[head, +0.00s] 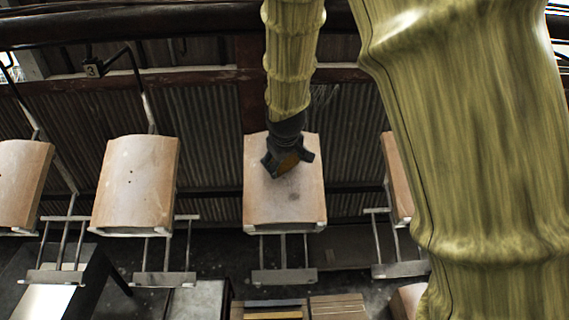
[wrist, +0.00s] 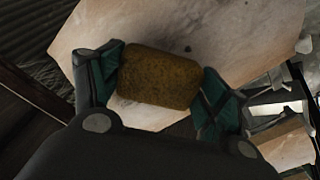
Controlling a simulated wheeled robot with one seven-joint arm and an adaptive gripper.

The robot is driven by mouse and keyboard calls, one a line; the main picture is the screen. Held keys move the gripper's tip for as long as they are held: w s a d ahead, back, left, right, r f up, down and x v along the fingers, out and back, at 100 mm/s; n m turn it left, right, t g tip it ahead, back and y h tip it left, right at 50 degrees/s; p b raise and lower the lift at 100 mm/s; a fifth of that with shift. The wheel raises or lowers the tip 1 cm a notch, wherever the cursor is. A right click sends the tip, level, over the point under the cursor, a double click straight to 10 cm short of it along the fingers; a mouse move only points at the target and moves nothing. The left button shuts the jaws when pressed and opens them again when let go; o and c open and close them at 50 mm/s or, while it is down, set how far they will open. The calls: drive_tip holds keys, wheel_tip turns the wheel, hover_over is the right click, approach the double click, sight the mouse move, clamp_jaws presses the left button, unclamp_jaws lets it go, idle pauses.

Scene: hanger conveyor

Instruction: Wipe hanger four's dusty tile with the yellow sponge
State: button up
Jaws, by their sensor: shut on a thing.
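The yellow sponge (wrist: 158,77) is between the two fingers of my gripper (wrist: 155,85) in the wrist view, and the gripper is shut on it. In the head view my gripper (head: 288,158) is in front of the upper half of a tan tile (head: 262,205) on a hanger, with part of the sponge (head: 288,163) showing. The tile has grey smudges and a darker spot below the gripper; its face also fills the back of the wrist view (wrist: 235,30). Whether the sponge touches the tile I cannot tell. This hanger's number is hidden behind my arm.
A hanger with number tag 3 (head: 92,70) carries another tile (head: 137,185) to the left. One more tile (head: 22,185) hangs at the far left, and one (head: 398,180) at the right is partly hidden by my arm. Wooden pieces (head: 338,307) lie below.

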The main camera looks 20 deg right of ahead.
drive_tip(key=shift+w+d+r+p, duration=0.2)
drive_tip(key=shift+w+r+p, duration=0.2)
drive_tip(key=shift+w, duration=0.25)
drive_tip(key=shift+w+d+r+p, duration=0.15)
drive_tip(key=shift+w+r+p, duration=0.2)
drive_tip(key=shift+w, duration=0.3)
drive_tip(key=shift+w+d+r+p, duration=0.25)
drive_tip(key=shift+w+r, duration=0.2)
drive_tip(key=shift+w, duration=0.2)
drive_tip(key=shift+w+d+r+p, duration=0.15)
drive_tip(key=shift+w+r+p, duration=0.1)
drive_tip(key=shift+w, duration=0.35)
drive_tip(key=shift+w+d+r+p, duration=0.2)
drive_tip(key=shift+w+r, duration=0.1)
drive_tip(key=shift+w, duration=0.25)
drive_tip(key=shift+w+d+r+p, duration=0.1)
drive_tip(key=shift+w+r+p, duration=0.15)
drive_tip(key=shift+w, duration=0.35)
drive_tip(key=shift+d, duration=0.15)
